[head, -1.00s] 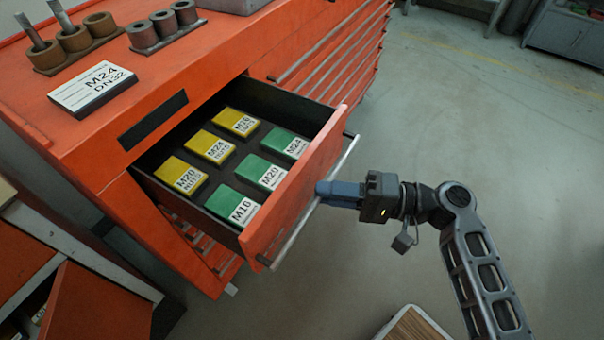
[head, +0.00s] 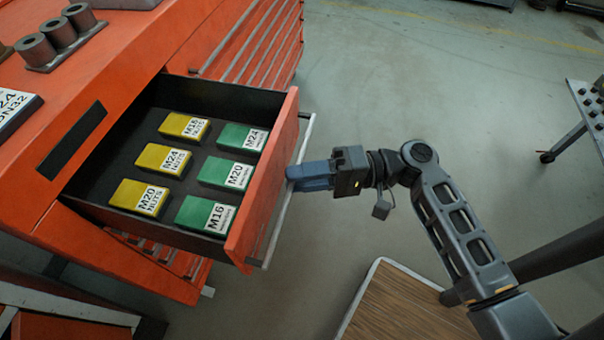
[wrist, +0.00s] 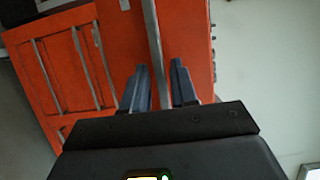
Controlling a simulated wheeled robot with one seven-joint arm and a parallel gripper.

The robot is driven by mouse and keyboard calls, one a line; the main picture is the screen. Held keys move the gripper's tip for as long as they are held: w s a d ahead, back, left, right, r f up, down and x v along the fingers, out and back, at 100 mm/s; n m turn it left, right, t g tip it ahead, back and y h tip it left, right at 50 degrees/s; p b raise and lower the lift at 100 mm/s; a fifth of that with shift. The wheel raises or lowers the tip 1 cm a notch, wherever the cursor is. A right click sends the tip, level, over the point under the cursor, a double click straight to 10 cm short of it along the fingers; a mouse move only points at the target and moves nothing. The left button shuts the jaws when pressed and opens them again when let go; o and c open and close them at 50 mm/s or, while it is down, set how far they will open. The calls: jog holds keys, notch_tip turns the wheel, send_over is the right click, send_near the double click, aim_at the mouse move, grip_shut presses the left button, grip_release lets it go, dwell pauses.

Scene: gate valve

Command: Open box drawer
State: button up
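The box drawer (head: 262,190) is pulled well out of the orange cabinet (head: 150,35). In it lie yellow and green labelled boxes, such as the yellow M20 box (head: 140,197) and the green M16 box (head: 206,214). A grey bar handle (head: 277,228) runs along the drawer's front. My gripper (head: 291,174) is at the middle of this handle, its blue-grey fingers reaching it from the right.
Metal cylinders on a holder (head: 62,38) and a labelled block (head: 14,112) stand on the cabinet top. A wood-topped surface (head: 400,308) is low at the bottom, near my arm. A dark-legged table (head: 590,105) stands at the right. The floor beyond the drawer is clear.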

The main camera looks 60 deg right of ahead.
jog(key=shift+o, duration=0.8)
jog(key=v, duration=0.7)
jog(key=shift+s+d+b, duration=0.25)
jog(key=shift+d+b, duration=0.05)
jog(key=shift+b, duration=0.05)
jog(key=s+a+f+g+h, duration=0.4)
jog(key=s+a+f+h, duration=0.15)
jog(key=f+h, duration=0.4)
jog(key=s+a+r+n+t+h, duration=0.1)
jog(key=s+a+r+n+t, duration=0.1)
jog(key=r+n, duration=0.3)
jog(key=s+a+r+n+t+h+p, duration=0.1)
jog(key=s+a+r+n+t, duration=0.2)
jog(key=r, duration=0.9)
jog(key=shift+s+a+r+n, duration=0.15)
jog(key=shift+s+a+n, duration=0.25)
jog(key=shift+n, duration=0.6)
